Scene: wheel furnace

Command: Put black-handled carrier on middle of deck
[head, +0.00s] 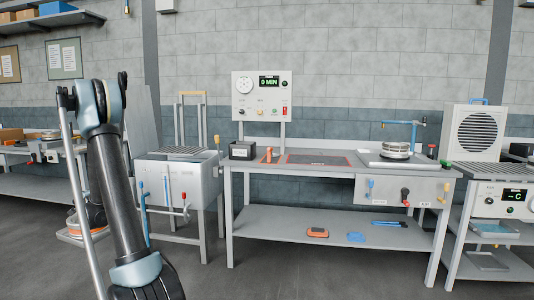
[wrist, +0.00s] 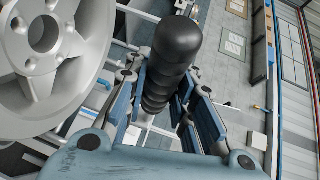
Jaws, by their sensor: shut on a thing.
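In the wrist view my gripper (wrist: 165,92) is shut on a ribbed black handle (wrist: 177,42), its blue-grey fingers on both sides of it. The handle's lower end is hidden between the fingers. A silver spoked wheel (wrist: 45,45) and pale metal bars lie beside the handle; I cannot tell how they join it. In the head view my arm stands at the left and hides my gripper and most of what it holds. The bench right of centre has a dark, red-outlined panel (head: 318,159) with lettering too small to read; I cannot tell whether this is the deck.
A black box (head: 242,151) and an orange item (head: 269,156) stand left of the panel. A round metal stack (head: 396,150) stands to its right. A control box (head: 262,96) rises behind. A steel cabinet with a grate (head: 180,180) stands between my arm and the bench.

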